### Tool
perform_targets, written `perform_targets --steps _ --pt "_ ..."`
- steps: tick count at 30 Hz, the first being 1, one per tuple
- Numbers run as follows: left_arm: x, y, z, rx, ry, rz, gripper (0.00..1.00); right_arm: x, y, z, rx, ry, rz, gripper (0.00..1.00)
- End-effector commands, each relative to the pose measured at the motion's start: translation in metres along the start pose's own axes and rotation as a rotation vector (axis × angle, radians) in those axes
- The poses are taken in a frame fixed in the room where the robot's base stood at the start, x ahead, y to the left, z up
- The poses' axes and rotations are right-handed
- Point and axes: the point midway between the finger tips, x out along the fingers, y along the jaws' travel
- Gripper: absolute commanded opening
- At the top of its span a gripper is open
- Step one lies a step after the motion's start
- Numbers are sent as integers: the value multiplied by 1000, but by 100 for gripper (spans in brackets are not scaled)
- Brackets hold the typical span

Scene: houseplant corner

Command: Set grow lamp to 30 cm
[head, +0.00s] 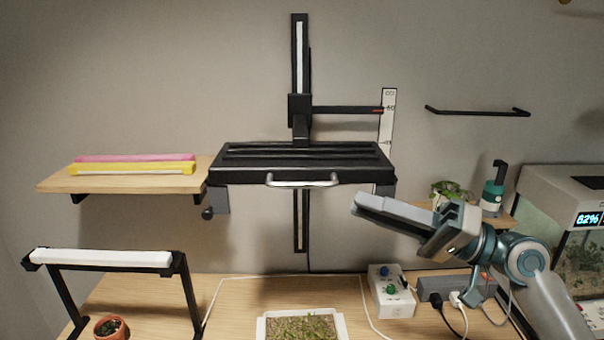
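The black grow lamp (300,160) hangs level on a vertical wall rail (300,60), with a silver bar handle (302,182) on its front edge. A dark side knob (208,213) sits below its left end. A black pointer arm (345,109) with a red tip reaches right to a white upright scale (387,130). My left gripper is out of view.
A seedling tray (335,320) stands below the lamp. A control box (391,292) and power strip (445,288) lie near my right arm. A left shelf (60,182) holds pink and yellow bars. A small black-framed lamp (102,258), right-hand bottle (492,195) and tank (570,185) flank the area.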

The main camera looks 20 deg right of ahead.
Motion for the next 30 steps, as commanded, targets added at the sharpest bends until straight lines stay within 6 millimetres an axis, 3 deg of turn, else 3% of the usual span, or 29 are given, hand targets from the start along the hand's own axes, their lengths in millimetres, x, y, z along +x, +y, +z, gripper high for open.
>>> perform_targets --steps 3,18,24,30 --pt "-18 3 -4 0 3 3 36 21 -6 -3 0 1 -4 17" --pt "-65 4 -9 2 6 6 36 101 -4 -3 1 2 -2 17" --pt "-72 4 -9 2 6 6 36 117 -2 -1 1 1 -1 17" --pt "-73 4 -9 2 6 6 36 121 0 0 -1 0 1 17"
